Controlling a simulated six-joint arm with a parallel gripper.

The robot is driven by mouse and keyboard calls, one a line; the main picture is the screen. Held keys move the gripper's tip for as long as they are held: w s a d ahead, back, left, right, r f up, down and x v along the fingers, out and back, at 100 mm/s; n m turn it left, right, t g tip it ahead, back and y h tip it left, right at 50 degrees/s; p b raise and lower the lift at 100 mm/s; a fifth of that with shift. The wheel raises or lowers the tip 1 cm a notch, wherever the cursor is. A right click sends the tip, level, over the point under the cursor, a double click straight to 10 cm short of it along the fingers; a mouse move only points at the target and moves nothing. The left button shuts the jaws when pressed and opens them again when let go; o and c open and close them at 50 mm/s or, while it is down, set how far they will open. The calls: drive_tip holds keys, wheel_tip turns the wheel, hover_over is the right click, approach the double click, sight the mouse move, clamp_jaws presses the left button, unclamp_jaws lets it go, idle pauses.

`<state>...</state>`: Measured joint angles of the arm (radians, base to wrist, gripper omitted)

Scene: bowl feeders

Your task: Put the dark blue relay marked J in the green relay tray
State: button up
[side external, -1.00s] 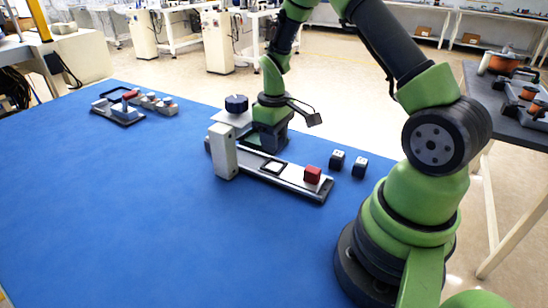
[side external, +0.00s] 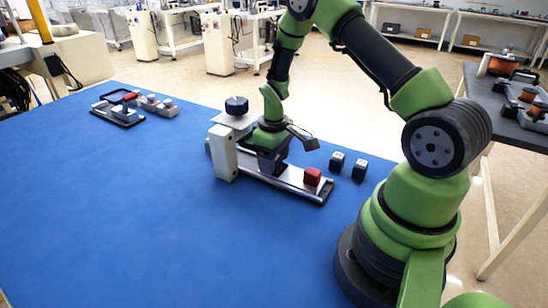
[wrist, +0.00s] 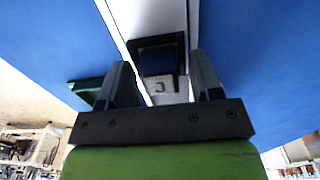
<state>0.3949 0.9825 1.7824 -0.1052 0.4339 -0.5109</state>
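In the wrist view a dark blue block (wrist: 160,60) sits on the pale track. Its white label shows one curved mark that I cannot read for certain. My gripper (wrist: 161,68) is open, with a finger on each side of the block and a gap at both sides. In the side view my gripper (side external: 268,168) is low over the middle of the track and hides the block. A dark green tray (wrist: 88,88) shows in part beside the left finger in the wrist view; my gripper hides it in the side view.
A red block (side external: 312,176) sits on the track's near end (side external: 325,193). Two dark blocks (side external: 337,161) stand to its right. A grey post (side external: 222,153) and a dark knob (side external: 236,105) stand at the far end.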

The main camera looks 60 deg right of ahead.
drive_tip(key=r, duration=0.6)
drive_tip(key=w+r, duration=0.1)
drive_tip(key=r, duration=0.2)
drive_tip(key=shift+r, duration=0.25)
drive_tip(key=s+a+r+m+t, duration=0.1)
drive_tip(key=a+r, duration=0.1)
drive_tip(key=r, duration=0.3)
drive_tip(key=s+a+r+t, duration=0.1)
drive_tip(key=a+r, duration=0.2)
drive_tip(key=r, duration=0.1)
drive_tip(key=s+a+r+m+t+y, duration=0.1)
drive_tip(key=s+a+r+t, duration=0.1)
drive_tip(key=s+a+r, duration=0.3)
drive_tip(key=s+a+r+m+t, duration=0.1)
drive_tip(key=s+a+r+t, duration=0.2)
drive_tip(key=s+a+r, duration=0.2)
drive_tip(key=s, duration=0.3)
drive_tip(key=shift+s+m+y, duration=0.35)
drive_tip(key=shift+m+y, duration=0.05)
drive_tip(key=shift+o, duration=0.5)
drive_tip(key=shift+s+a, duration=0.15)
drive_tip(key=shift+s, duration=0.35)
